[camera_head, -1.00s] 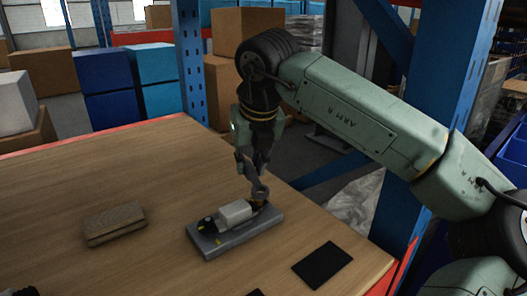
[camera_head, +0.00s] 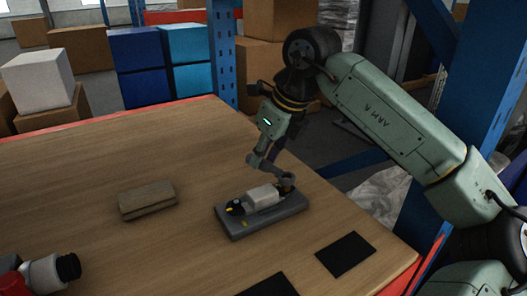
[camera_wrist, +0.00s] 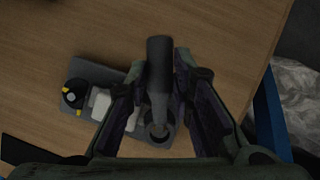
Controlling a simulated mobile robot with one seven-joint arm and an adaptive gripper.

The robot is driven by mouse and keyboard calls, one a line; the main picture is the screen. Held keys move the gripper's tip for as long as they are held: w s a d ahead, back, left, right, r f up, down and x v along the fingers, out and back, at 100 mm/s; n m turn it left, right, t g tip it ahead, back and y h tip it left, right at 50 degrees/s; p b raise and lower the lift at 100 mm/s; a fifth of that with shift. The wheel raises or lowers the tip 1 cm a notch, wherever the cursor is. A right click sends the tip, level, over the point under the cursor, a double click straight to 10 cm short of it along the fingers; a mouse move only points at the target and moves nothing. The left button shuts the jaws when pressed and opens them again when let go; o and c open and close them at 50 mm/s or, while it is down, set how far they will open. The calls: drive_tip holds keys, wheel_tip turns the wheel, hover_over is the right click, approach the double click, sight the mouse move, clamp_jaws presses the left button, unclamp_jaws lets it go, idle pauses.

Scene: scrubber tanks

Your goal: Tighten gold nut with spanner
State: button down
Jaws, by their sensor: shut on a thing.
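My gripper (camera_head: 263,160) is shut on a grey spanner (camera_head: 273,170) above the far right of the wooden table. The spanner also shows in the wrist view (camera_wrist: 159,75) between my two fingers, its ring end towards the bottom. A grey base plate (camera_head: 236,229) carries a white block (camera_head: 263,195) and a black round part with yellow marks (camera_head: 236,208). The spanner's ring end is at the plate's right end, over or around the fitting there. The gold nut is hidden or too small to make out, so I cannot tell how the ring sits on it.
A tan block (camera_head: 147,200) lies left of the plate. Flat black pads (camera_head: 345,254) lie at the table's front right. A white and black cylindrical thing (camera_head: 50,270) is at the lower left. A blue rack post (camera_head: 478,120) stands beyond the right edge.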

drive_tip(key=shift+f+b, duration=0.7)
drive_tip(key=shift+f, duration=0.45)
drive_tip(key=shift+w+d+r+m+t+h+b, duration=0.15)
drive_tip(key=shift+w+d+m+t+b, duration=0.15)
drive_tip(key=shift+m, duration=0.3)
drive_tip(key=shift+w+d+f+m+t+h+b, duration=0.15)
drive_tip(key=shift+m+b, duration=0.2)
drive_tip(key=shift+m, duration=0.25)
drive_tip(key=shift+w+d+r+m+t+h+b, duration=0.15)
drive_tip(key=shift+w+d+m+b, duration=0.15)
drive_tip(key=shift+m, duration=0.3)
drive_tip(key=shift+s+a+n+y, duration=0.25)
drive_tip(key=shift+s+a+n, duration=0.15)
drive_tip(key=shift+n, duration=0.4)
drive_tip(key=shift+r+p, duration=0.15)
drive_tip(key=shift+p, duration=0.2)
drive_tip(key=shift+r+p, duration=0.4)
drive_tip(key=shift+r, duration=0.2)
drive_tip(key=shift+r, duration=0.15)
drive_tip(key=shift+r+p, duration=0.55)
drive_tip(key=shift+r, duration=0.2)
